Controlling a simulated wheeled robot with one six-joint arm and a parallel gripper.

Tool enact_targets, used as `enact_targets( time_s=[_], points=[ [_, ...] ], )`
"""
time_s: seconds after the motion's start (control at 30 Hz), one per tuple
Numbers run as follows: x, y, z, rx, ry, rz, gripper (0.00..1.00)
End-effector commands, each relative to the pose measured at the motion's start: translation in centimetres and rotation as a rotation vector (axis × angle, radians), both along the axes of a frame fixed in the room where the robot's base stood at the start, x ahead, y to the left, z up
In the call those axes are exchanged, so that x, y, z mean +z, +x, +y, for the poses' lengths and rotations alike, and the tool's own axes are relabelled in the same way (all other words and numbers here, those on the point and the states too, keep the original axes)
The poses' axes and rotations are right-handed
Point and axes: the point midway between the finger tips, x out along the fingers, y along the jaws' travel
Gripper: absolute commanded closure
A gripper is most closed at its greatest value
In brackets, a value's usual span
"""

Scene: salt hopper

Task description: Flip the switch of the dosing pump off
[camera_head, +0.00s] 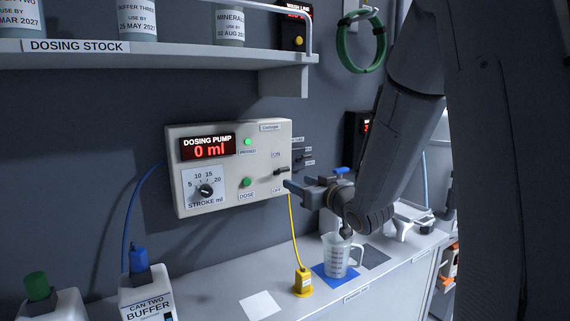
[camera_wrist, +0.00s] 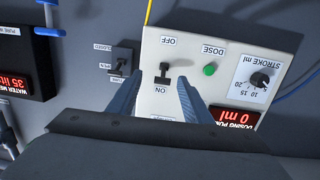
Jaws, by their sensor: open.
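The dosing pump (camera_head: 230,165) is a pale box on the wall with a red display reading 0 ml. Its dark switch (camera_head: 282,171) sits at the right side of the front, between the ON label above and the OFF label below. In the wrist view the picture is upside down and the switch (camera_wrist: 165,75) lies between the fingertips, with OFF above it and ON below. I cannot tell surely which way the lever is thrown. My gripper (camera_head: 293,186) is open and empty, just in front of the switch. It also shows in the wrist view (camera_wrist: 161,80).
A green DOSE button (camera_head: 245,182) and a stroke knob (camera_head: 205,190) are on the same panel. A smaller wall switch (camera_wrist: 122,60) is beside the pump. A measuring jug (camera_head: 337,256) stands on a blue mat below my gripper. A shelf (camera_head: 160,58) overhangs the pump.

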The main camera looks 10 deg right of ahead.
Motion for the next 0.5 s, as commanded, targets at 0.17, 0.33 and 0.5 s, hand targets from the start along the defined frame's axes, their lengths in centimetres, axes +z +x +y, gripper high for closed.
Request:
enact_targets(
  time_s=[0.17, 0.33, 0.5],
  points=[
    [2.2, 0.2, 0.5, 0.047, 0.027, -0.079, 0.55],
    [2.5, 1.8, 1.2, 0.055, 0.03, -0.086, 0.55],
    [2.5, 4.3, 2.0, 0.055, 0.03, -0.086, 0.55]
  ],
)
